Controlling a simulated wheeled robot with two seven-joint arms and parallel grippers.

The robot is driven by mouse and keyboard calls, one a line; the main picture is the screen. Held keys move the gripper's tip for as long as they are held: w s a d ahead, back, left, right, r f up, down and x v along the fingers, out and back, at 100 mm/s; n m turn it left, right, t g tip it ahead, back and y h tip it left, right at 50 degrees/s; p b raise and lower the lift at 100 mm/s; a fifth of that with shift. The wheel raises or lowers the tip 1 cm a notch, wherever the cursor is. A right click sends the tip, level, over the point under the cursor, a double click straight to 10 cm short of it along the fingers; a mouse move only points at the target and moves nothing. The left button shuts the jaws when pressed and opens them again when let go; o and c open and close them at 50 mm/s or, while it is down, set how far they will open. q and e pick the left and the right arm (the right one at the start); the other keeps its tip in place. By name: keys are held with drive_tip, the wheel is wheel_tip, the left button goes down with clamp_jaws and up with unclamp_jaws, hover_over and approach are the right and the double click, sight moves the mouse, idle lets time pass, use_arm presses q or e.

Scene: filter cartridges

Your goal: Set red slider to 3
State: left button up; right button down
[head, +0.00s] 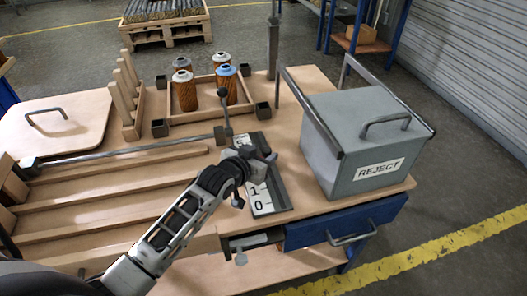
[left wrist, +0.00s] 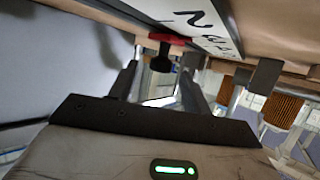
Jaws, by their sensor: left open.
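The number scale (head: 262,200) is a white strip on a dark rail on the bench, with 0 and 1 readable at its near end. Contact cannot be told. My right gripper is not in view.
A grey REJECT bin (head: 345,155) stands right of the scale. A lever with a black ball (head: 223,93) rises behind it. A wooden tray (head: 205,113) holds several filter cartridges. Wooden rails (head: 110,185) lie left. A blue drawer (head: 340,222) is under the front edge.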

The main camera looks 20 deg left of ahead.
use_arm(q)
drive_tip(key=v, duration=0.6)
drive_tip(key=shift+w, duration=0.1)
